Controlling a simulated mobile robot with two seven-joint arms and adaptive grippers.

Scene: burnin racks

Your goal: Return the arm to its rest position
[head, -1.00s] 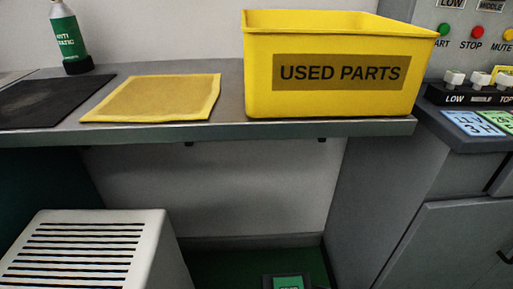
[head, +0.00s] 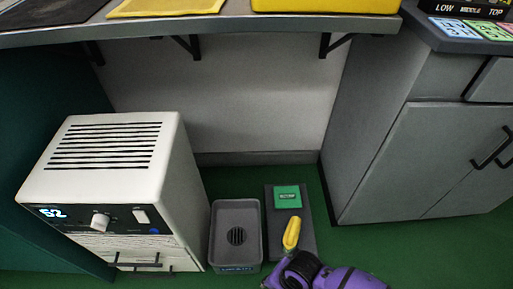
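Neither of my grippers shows as such in the head view. A purple and black rounded thing (head: 335,277) is cut off by the bottom edge. I cannot tell whether it is a part of my arm. A yellow rounded piece (head: 291,233) rises at its upper left, in front of the dark mat (head: 308,215) on the floor. I cannot tell whether the two are joined.
A white vented cabinet (head: 115,143) stands at left, beside a grey bin (head: 222,225) on the green floor. Above are the bench edge (head: 230,27) and the yellow parts bin (head: 325,6). A grey cupboard (head: 400,150) stands right; green floor (head: 430,250) before it is clear.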

